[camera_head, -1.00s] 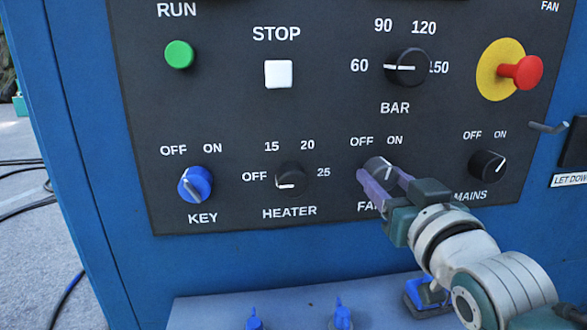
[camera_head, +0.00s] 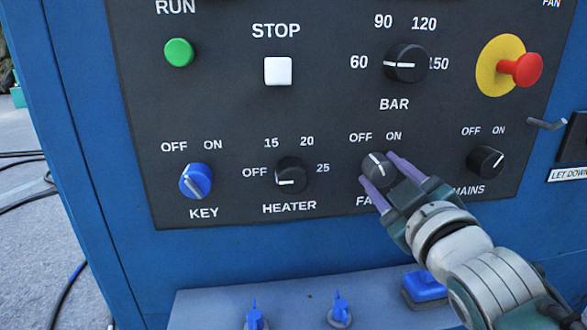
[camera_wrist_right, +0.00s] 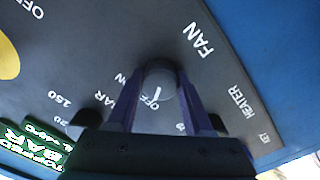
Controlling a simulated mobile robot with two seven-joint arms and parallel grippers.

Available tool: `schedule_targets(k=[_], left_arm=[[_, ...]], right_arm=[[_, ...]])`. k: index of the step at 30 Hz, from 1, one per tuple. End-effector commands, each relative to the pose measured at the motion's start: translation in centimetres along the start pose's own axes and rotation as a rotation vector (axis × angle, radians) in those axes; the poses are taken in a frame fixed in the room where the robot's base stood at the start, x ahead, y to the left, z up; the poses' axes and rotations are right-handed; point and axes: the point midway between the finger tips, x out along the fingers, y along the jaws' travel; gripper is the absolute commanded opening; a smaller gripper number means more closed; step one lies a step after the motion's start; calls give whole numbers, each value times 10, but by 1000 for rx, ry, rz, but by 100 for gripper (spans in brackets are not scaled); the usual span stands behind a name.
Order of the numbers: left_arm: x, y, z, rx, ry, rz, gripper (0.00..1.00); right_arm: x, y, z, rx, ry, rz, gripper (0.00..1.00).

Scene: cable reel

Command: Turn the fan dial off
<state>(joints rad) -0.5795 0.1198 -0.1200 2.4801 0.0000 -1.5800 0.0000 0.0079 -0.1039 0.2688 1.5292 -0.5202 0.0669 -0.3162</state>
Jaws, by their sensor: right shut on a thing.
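The fan dial (camera_head: 376,165) is a dark round knob with a white pointer line, between the heater dial and the mains dial on the black panel. Its pointer leans up and left, toward the OFF label. My right gripper (camera_head: 379,169) has its two purple fingers on opposite sides of the knob, shut on it. In the right wrist view the dial (camera_wrist_right: 159,77) sits between the fingers, with its white pointer toward the OFF label just beside it. My left gripper is not in view.
The heater dial (camera_head: 291,176) is to the left and the mains dial (camera_head: 485,162) to the right. The BAR dial (camera_head: 406,63) is above. A red emergency button (camera_head: 527,69) sticks out at upper right. A grey ledge with blue fittings (camera_head: 340,310) lies below.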

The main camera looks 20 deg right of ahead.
Motion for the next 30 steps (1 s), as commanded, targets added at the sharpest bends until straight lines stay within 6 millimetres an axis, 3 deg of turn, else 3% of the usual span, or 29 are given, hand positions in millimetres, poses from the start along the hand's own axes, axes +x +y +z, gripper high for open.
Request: schedule_targets(k=[17,18,25,30], left_arm=[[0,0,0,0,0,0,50],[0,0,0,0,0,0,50],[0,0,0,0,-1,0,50],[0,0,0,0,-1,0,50]], right_arm=[[0,0,0,-34,1,0,0],[0,0,0,-34,1,0,56],[0,0,0,-32,1,0,81],[0,0,0,-31,0,0,81]])
